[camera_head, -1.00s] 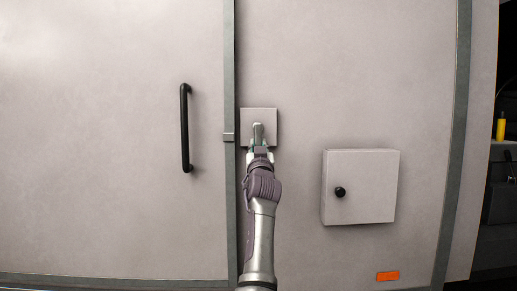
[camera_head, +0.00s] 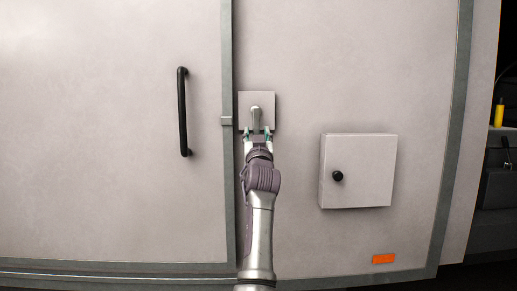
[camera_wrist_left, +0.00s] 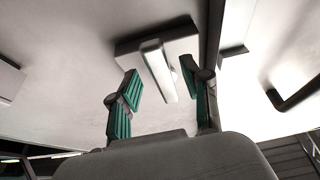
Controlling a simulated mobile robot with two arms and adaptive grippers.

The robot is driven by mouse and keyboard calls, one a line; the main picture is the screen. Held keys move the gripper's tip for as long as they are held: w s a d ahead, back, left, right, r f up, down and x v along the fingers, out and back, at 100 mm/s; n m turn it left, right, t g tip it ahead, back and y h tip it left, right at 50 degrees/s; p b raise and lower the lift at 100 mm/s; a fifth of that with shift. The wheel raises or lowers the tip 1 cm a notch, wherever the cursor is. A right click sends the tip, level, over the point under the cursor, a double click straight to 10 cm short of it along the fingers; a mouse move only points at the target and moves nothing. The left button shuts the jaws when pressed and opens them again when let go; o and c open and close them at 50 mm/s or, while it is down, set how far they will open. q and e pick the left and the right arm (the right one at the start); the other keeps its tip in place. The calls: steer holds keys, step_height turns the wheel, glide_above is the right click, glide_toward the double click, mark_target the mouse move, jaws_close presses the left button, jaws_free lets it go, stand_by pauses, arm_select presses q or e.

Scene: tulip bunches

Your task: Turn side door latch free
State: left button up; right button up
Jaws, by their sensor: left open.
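The side door latch has a pale square plate (camera_head: 245,104) right of the grey door seam. Its light lever (camera_head: 256,117) hangs about vertical from the plate. In the left wrist view the lever (camera_wrist_left: 157,66) juts from the plate (camera_wrist_left: 184,40) toward me. My left gripper (camera_head: 257,133) is at the lever's lower end. In the left wrist view the left gripper (camera_wrist_left: 161,76) is open, with green-padded fingers on either side of the lever's end. I see a gap between the lever and each finger. My right gripper is not in view.
The side door (camera_head: 110,130) has a black vertical handle (camera_head: 182,112) left of the seam. A box with a black knob (camera_head: 358,171) projects from the wall at lower right. An orange marker (camera_head: 383,259) is below it. The wall between latch and box is clear.

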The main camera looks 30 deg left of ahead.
arm_select(q)
steer(key=v, duration=0.9)
steer(key=shift+s+d+f, duration=0.2)
steer(key=shift+s, duration=0.05)
steer(key=shift+f, duration=0.1)
